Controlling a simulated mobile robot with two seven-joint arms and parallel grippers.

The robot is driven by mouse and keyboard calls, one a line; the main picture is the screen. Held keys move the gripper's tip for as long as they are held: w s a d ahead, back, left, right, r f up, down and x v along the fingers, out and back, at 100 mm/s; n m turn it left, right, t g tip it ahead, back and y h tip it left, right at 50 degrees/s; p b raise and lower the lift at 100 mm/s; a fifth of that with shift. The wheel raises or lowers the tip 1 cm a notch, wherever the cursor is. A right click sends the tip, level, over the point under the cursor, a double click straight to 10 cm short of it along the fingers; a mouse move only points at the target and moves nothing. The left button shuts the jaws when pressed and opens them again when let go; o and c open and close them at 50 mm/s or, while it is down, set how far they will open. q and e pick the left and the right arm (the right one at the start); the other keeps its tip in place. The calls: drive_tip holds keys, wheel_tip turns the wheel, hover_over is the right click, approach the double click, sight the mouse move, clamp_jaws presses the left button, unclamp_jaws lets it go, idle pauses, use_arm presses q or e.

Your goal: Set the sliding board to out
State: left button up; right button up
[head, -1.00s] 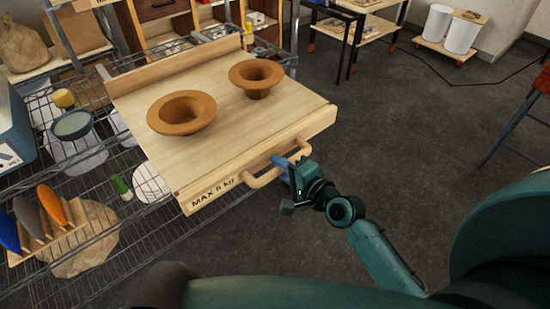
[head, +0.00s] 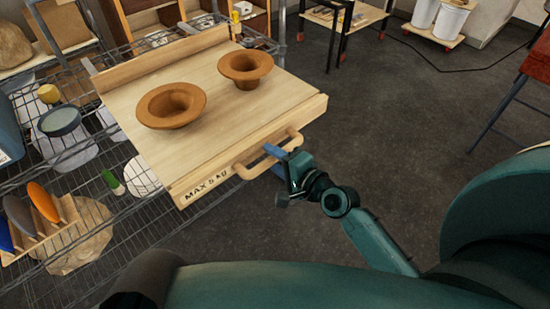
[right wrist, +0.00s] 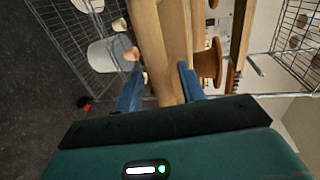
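The sliding board (head: 225,112) is a pale wooden panel that juts out from the wire shelf towards me. Its front edge carries dark lettering and a wooden bar handle (head: 252,168). In the head view, my right gripper (head: 276,156) is at the right part of this handle, with a blue finger reaching over the bar. In the right wrist view, the two blue fingers (right wrist: 160,85) stand either side of the wooden bar and look closed on it; the contact faces are hidden. My left gripper is not in view.
Two brown flared pots (head: 171,105) (head: 246,68) stand upright on the board. The wire shelf (head: 95,220) holds bowls and a rack of coloured discs (head: 43,202). Open dark floor (head: 400,110) lies to the right. A reddish table (head: 535,65) stands at the right edge.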

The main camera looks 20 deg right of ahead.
use_arm(q)
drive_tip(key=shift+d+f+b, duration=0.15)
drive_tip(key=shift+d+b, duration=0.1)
drive_tip(key=shift+b, duration=0.5)
use_arm(e)
drive_tip(key=v, duration=1.3)
drive_tip(key=shift+s, duration=0.1)
use_arm(q)
drive_tip(key=p, duration=0.2)
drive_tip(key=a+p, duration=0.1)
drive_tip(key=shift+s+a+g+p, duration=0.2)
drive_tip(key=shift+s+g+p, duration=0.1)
drive_tip(key=shift+p, duration=0.05)
use_arm(e)
drive_tip(key=s+a+f+n+g+h, duration=0.1)
drive_tip(key=a+f+n, duration=0.3)
drive_tip(key=n, duration=0.4)
drive_tip(key=s+a+f+n+g+h, duration=0.1)
drive_tip(key=s+a+f+n+g, duration=0.2)
drive_tip(key=f+n, duration=0.3)
drive_tip(key=s+a+n, duration=0.1)
drive_tip(key=n, duration=0.2)
drive_tip(key=shift+a+f, duration=0.2)
drive_tip(key=shift+a, duration=0.15)
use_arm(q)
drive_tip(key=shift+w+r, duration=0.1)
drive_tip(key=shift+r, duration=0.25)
